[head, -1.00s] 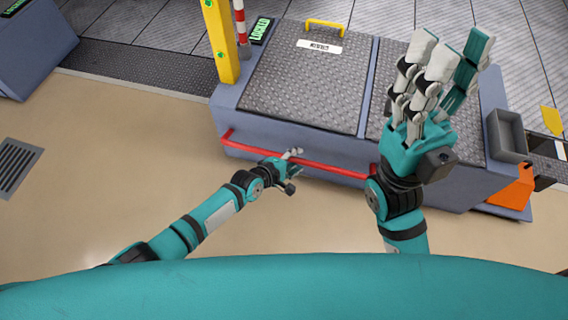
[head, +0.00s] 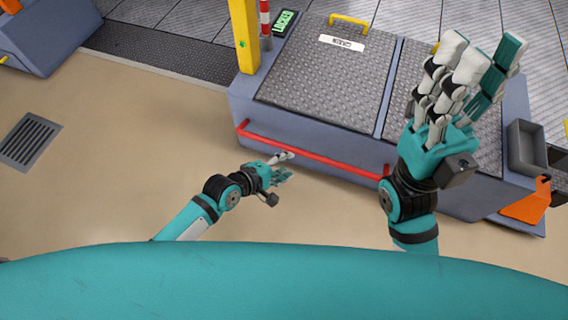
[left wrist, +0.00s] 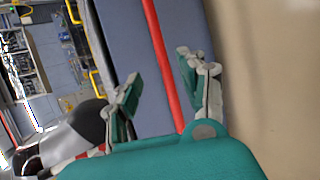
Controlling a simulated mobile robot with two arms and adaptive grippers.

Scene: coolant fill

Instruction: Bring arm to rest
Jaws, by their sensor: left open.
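My left gripper (head: 284,167) is open and empty over the tan floor, just in front of the red rail on the machine's near side. In the left wrist view its two fingers (left wrist: 160,88) stand apart with the red rail seen beyond them. My right gripper (head: 478,72) is raised high at the right, fingers pointing up and spread, with nothing between them. It covers part of the machine's right-hand plate.
The blue-grey machine (head: 272,112) has tread plates, a red rail (head: 310,151) and a yellow handle (head: 350,19). A yellow post (head: 244,38) stands at its left corner. A grey tray (head: 527,150) and orange part (head: 526,203) are at its right.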

